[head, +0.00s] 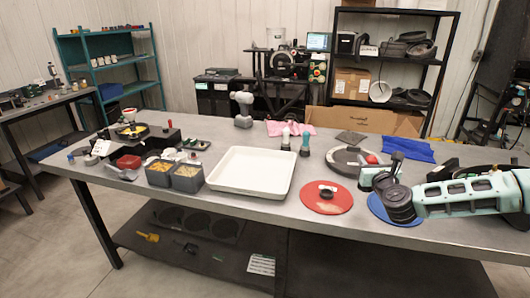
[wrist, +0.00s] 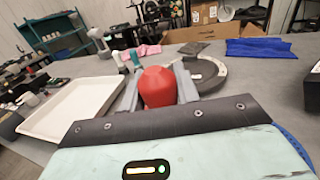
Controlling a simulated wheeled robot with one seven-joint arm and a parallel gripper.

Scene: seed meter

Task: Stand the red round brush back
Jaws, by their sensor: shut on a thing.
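The red round brush shows as a rounded red end (wrist: 157,87) between my two grey fingers in the wrist view. In the head view a small red part of it (head: 372,160) shows beside my gripper (head: 378,168). My gripper is shut on the brush over the right part of the table, by the dark ring-shaped plate (head: 338,166). The brush's lower end is hidden, so I cannot tell whether it touches anything. Two upright brush-like things, one pale-topped (head: 285,140) and one teal-topped (head: 305,144), stand behind the white tray.
The white tray (head: 212,186) is at mid-table. A red disc (head: 318,204) lies in front of the ring plate, and a blue disc (head: 377,208) lies below my arm. A pink cloth (head: 290,128) and a blue cloth (head: 408,150) lie towards the back.

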